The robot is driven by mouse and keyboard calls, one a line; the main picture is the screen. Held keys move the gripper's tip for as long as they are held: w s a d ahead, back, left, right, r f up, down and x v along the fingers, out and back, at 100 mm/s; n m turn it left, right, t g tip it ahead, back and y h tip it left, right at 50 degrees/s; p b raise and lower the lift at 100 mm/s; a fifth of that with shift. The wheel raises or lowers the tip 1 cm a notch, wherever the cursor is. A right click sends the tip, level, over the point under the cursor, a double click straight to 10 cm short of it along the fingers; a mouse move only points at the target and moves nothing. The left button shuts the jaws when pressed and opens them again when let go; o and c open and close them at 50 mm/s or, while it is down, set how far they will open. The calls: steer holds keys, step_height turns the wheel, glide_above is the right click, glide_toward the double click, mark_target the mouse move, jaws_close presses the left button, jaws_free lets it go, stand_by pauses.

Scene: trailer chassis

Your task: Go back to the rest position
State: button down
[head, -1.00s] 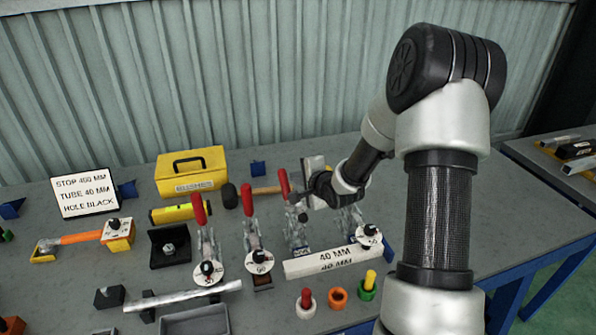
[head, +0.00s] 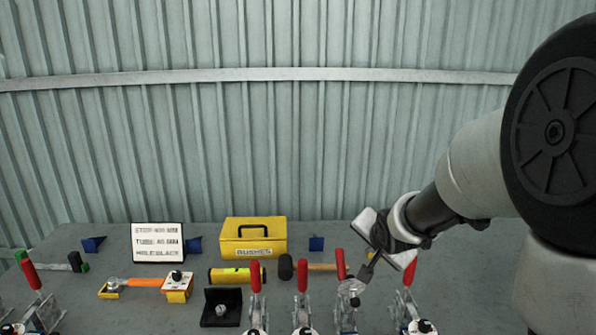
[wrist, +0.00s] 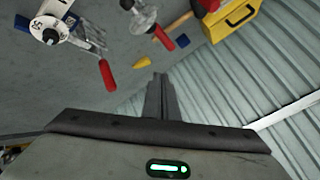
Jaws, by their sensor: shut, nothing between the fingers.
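My gripper (head: 367,270) is at the right of the head view, held over the bench with its fingers pointing down and to the left. In the wrist view my gripper's fingers (wrist: 160,82) are together, with nothing between them. Below and beside the fingertips in the head view are the red-handled toggle clamps, one of them with a red handle (head: 341,264) just left of the fingers. Whether the fingertips are clear of the clamp behind them is hard to tell from this angle.
On the grey bench (head: 75,262) are a yellow bushes box (head: 253,237), a white sign (head: 158,243), a yellow level (head: 237,275), a black-headed hammer (head: 286,267) and an orange-handled tool (head: 146,282). A corrugated wall (head: 250,130) stands behind. The space above the bench is free.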

steer(key=s+a+r+n+g+p, duration=0.1)
steer(key=s+r+n, duration=0.2)
steer(key=s, duration=0.6)
steer(key=s+a+r+n+g+p, duration=0.1)
steer(key=s+r+n, duration=0.2)
steer(key=s, duration=0.7)
steer(key=s+a+r+n+g+p, duration=0.1)
steer(key=s+r, duration=0.4)
steer(key=s, duration=0.5)
steer(key=shift+s+a+n+g, duration=0.2)
steer(key=shift+a+n+g, duration=0.3)
steer(key=shift+n, duration=0.7)
